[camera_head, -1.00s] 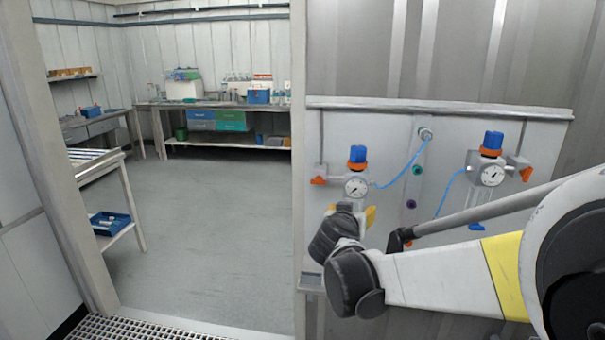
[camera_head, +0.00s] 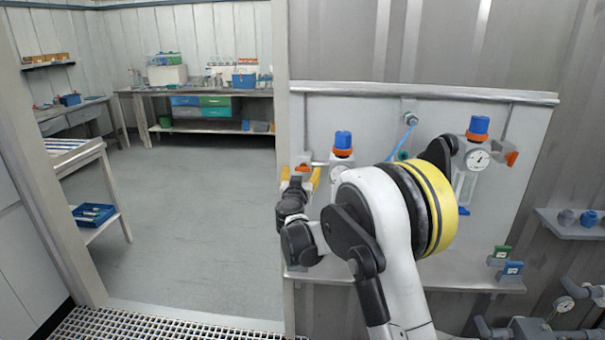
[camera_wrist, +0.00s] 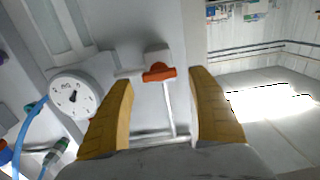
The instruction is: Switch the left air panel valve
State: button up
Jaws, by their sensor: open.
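The left air panel valve shows its orange handle (camera_wrist: 159,72) in the wrist view, on a grey fitting at the panel's edge. In the head view the handle (camera_head: 303,167) is small and partly behind my fingers. My gripper (camera_head: 300,175) is open, with its yellow fingers in front of this valve. In the wrist view the handle appears between the two fingertips of my gripper (camera_wrist: 161,77), with a gap on both sides. Whether the fingers reach around it in depth I cannot tell. The left regulator has a blue knob (camera_head: 343,140) and a round gauge (camera_wrist: 73,94).
The right regulator (camera_head: 478,158) has its own orange valve (camera_head: 512,158). My arm hides the panel's lower middle. A blue hose (camera_wrist: 30,125) runs near the left gauge. A wall shelf (camera_head: 570,225) is at right. The doorway and floor (camera_head: 200,210) at left are clear.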

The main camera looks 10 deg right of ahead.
jog(key=shift+x, duration=1.1)
jog(key=c, duration=1.2)
